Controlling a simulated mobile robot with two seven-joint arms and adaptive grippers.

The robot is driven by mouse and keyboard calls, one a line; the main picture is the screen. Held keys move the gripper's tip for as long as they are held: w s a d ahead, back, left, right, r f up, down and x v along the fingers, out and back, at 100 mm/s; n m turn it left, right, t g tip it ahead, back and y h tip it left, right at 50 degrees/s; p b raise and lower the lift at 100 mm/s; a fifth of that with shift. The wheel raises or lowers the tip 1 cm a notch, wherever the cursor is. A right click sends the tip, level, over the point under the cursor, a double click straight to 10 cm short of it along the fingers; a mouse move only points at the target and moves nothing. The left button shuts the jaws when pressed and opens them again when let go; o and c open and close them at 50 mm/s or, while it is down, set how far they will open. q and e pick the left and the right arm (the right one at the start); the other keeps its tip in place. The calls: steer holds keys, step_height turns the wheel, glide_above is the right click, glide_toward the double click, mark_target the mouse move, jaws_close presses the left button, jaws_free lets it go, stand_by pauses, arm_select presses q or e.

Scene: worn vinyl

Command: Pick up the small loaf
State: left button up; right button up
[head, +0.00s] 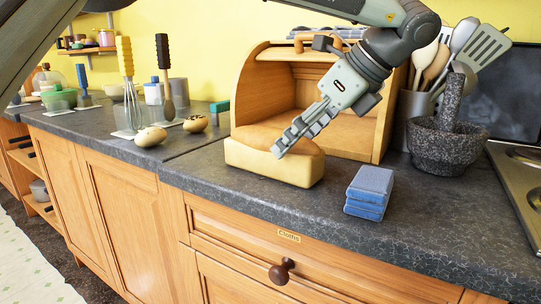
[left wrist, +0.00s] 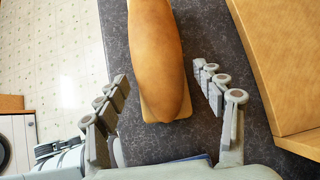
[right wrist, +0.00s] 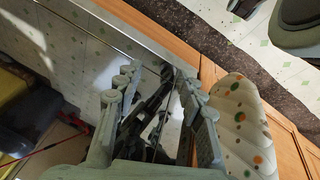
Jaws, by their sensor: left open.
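The small loaf (head: 290,138) has a smooth golden-brown top and lies on a thick pale-yellow block (head: 275,170) on the dark counter, in front of an open wooden bread bin. My left gripper (head: 300,130) is over the loaf, its fingers hiding part of it. In the left wrist view the loaf (left wrist: 155,50) runs away between the spread fingers of the left gripper (left wrist: 165,95), with a gap on both sides and its near end about level with the fingertips. My right gripper (right wrist: 162,90) is open and empty, away from the loaf.
The bread bin (head: 245,85) stands close behind the loaf. Folded blue cloths (head: 369,190) lie to its right, and a stone mortar (head: 447,147) and a utensil pot (head: 412,110) stand further right.

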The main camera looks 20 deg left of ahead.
arm_select(q)
steer(key=shift+b, duration=0.45)
stand_by(0.3)
steer(key=c, duration=1)
steer(key=shift+o, duration=0.2)
steer(key=shift+r, duration=0.65)
steer(key=shift+r, duration=0.15)
steer(key=shift+r+p, duration=1.6)
steer(key=shift+r, duration=1.25)
